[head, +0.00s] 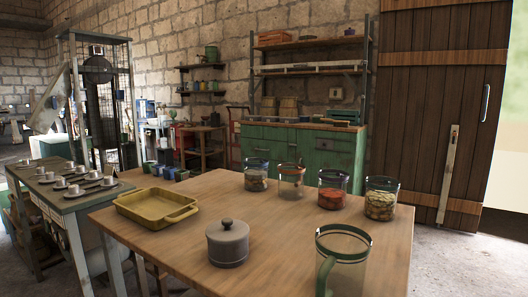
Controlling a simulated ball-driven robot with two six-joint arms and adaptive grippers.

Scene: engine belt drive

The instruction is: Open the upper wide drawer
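A green cabinet (300,146) stands against the stone wall at the back, beyond the wooden table. Its front has doors and drawer-like panels, including a panel high on its right side (334,145). They look shut, but they are small and far off. I cannot tell for sure which panel is the upper wide drawer. The lower front is partly hidden by the jars on the table. Neither of my grippers shows in the head view.
A wooden table (190,228) fills the foreground, bearing a yellow tray (156,206), a grey lidded pot (228,243), several glass jars and a clear green-rimmed jug (342,262). A side table with cups (65,200) is at left. Floor (450,265) is clear at right by the wooden door.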

